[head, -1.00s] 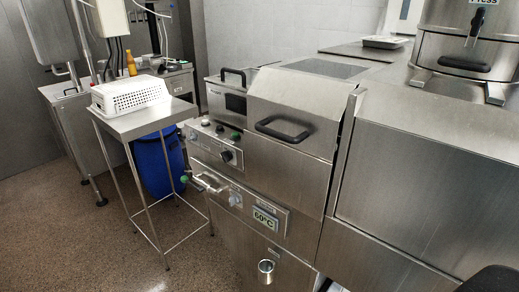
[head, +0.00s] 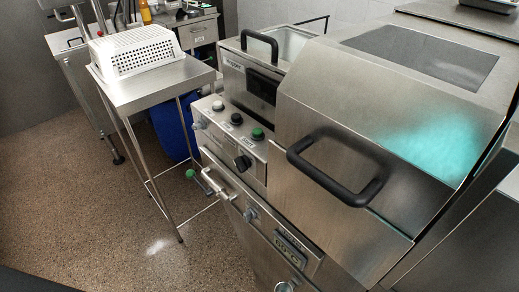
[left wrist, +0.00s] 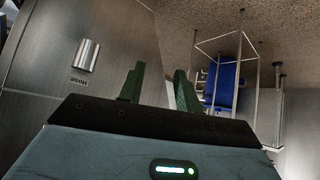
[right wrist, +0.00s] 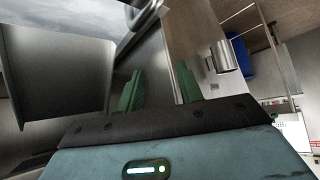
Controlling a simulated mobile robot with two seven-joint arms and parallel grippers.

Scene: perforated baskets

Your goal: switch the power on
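The steel machine's control panel (head: 235,140) faces left in the head view. It carries a white button (head: 218,106), a black button (head: 236,119), a green button (head: 258,133) and a black rotary knob (head: 242,162). Their labels are too small to read. Lower down are a grey knob (head: 250,214) and a 60°C display (head: 290,247). My left gripper (left wrist: 157,88) shows in the left wrist view with its two green fingers apart and nothing between them. My right gripper (right wrist: 160,90) shows in the right wrist view, also open and empty. Neither gripper shows in the head view.
A white perforated basket (head: 133,50) sits upside down on a steel side table (head: 150,84), left of the machine. A blue barrel (head: 172,130) stands behind the table's legs. The machine's lid has a black handle (head: 335,165). The speckled floor at the left is open.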

